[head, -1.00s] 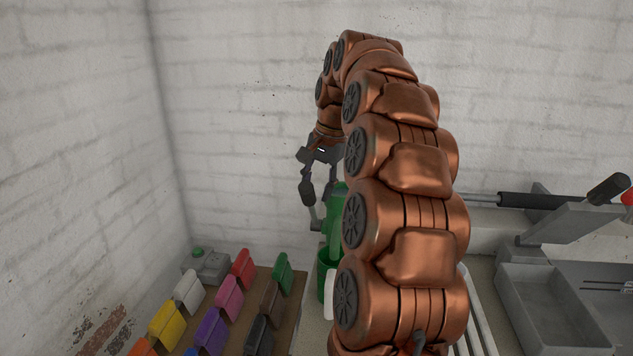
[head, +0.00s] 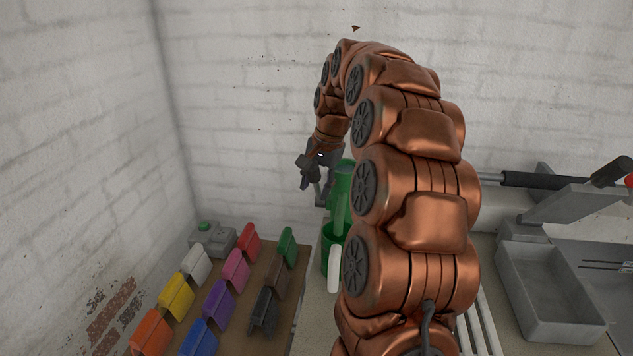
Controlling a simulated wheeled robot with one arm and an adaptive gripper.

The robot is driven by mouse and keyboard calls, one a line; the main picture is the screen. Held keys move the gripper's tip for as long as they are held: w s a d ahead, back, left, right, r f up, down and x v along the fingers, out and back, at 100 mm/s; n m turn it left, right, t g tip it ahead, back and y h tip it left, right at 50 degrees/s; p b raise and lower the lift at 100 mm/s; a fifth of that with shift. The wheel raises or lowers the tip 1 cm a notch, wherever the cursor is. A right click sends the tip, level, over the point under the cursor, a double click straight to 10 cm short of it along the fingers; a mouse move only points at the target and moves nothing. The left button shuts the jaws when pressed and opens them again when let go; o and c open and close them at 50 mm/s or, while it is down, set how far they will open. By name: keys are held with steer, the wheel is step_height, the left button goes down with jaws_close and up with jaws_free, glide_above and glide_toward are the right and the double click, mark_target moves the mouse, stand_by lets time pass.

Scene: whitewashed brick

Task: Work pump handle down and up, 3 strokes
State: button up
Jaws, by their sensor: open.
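A green pump (head: 342,188) stands behind my arm, left of the arm's lower links, and is partly hidden by them. Below it is a green round container (head: 328,258). A white piece (head: 335,272) hangs at its front; I cannot tell whether this is the pump handle. My gripper (head: 312,190) is at the upper left of the green pump, pointing down. It is open and nothing shows between its fingers. Whether a finger touches the pump cannot be told.
Several coloured clips (head: 205,297) stand in rows on a brown board at the lower left. A grey box with a green button (head: 212,240) sits behind them. At the right are a grey tray (head: 552,300) and a lever with a black grip (head: 610,172). Brick walls close the back and left.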

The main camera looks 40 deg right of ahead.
jaws_close()
stand_by(0.3)
